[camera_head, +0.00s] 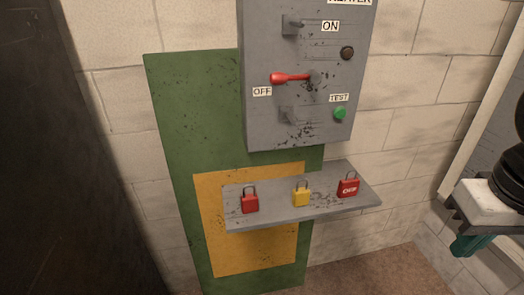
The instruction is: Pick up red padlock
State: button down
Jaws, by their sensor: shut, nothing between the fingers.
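A plain red padlock (250,203) stands at the left of a grey shelf (274,213), its shackle up. A second red padlock (348,187) with white lettering on its front stands at the right end of the shelf. A yellow padlock (301,196) stands between them. My gripper (468,246) is at the lower right edge of the view, partly cut off. Its teal fingers point down and are shut and empty. It is well to the right of the shelf and apart from all the padlocks.
A grey switch box (262,60) with a red lever (290,77) set at OFF hangs above the shelf. A green panel (185,120) with a yellow area (255,255) is behind. Free space lies between shelf and gripper. A dark surface (60,160) fills the left.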

aim_at(250, 204)
jog(key=u, duration=1.3)
jog(key=k, duration=0.95)
jog(key=z, duration=0.7)
jog(key=i, duration=1.5)
